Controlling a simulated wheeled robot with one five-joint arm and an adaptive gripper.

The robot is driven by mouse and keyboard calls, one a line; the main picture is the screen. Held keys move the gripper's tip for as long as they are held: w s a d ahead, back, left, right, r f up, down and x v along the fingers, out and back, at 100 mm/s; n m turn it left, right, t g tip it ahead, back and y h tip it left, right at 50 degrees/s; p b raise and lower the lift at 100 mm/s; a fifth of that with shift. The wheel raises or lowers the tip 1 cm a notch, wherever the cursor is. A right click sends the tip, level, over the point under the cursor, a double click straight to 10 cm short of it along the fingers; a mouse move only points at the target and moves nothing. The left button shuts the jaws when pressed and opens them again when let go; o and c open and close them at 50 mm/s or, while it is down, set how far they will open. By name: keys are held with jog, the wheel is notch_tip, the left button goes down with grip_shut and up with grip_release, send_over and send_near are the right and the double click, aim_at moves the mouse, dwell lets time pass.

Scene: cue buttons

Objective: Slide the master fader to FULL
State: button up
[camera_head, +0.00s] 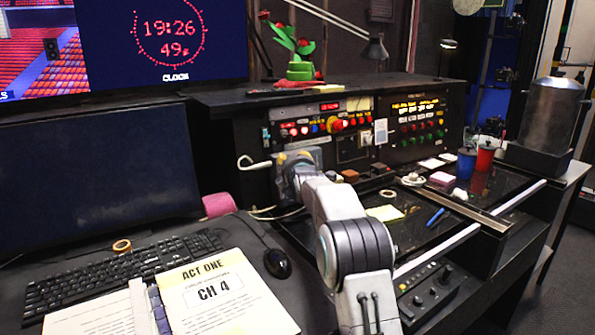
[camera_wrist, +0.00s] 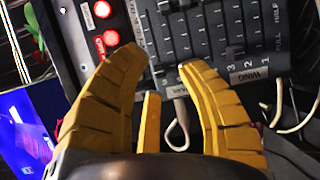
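The fader panel (camera_wrist: 225,35) is dark, with rows of slots and the labels FULL, HALF and WING; it lies rotated in the wrist view. My gripper (camera_wrist: 163,58) has yellow fingers spread apart, with their tips at the panel's lower left part. I see nothing clearly gripped between them. Small dark caps lie near the tips, but I cannot tell which one is the master fader or whether a finger touches it. In the head view my gripper (camera_head: 296,160) is at the left of the console front (camera_head: 245,135), and my arm hides the fader panel.
Two lit red buttons (camera_wrist: 106,24) sit left of the fingers. A white hooked cable (camera_wrist: 180,130) lies below the tips. The console has several coloured buttons (camera_head: 420,137). A script (camera_head: 222,292), keyboard (camera_head: 115,268) and mouse (camera_head: 277,263) lie on the desk.

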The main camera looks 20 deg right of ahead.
jog(key=v, duration=1)
jog(key=shift+s, duration=0.4)
jog(key=shift+a, duration=0.1)
jog(key=shift+f, duration=0.1)
